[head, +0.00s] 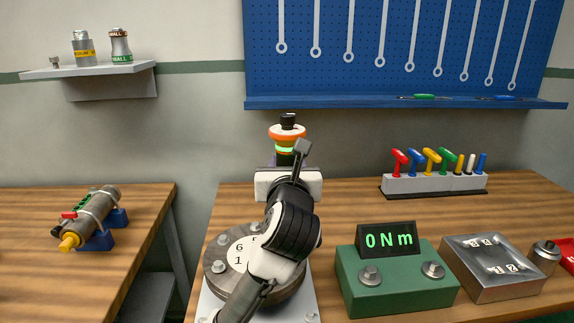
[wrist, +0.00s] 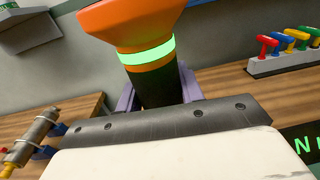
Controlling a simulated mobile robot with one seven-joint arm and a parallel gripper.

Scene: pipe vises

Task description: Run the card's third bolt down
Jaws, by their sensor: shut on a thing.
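My gripper (head: 287,165) is shut on an upright orange and black power tool (head: 287,133) with a lit green ring. In the wrist view the tool (wrist: 147,57) stands between the purple fingers (wrist: 158,95); its lower end is hidden behind my gripper. A round grey flange (head: 219,283) with bolts around its rim sits at the front of the table, partly behind my arm. A white card (head: 238,256) with numbers lies on it; "6" and "1" are readable, the rest is covered. One bolt (head: 223,240) shows at the rim's back left. I cannot tell which bolt is third.
A green torque tester (head: 398,291) reads 0 Nm. A metal box (head: 490,285) with number plates and a loose socket (head: 545,257) stand right of it. Coloured hex keys (head: 430,162) stand behind. A clamped pipe (head: 93,213) lies left.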

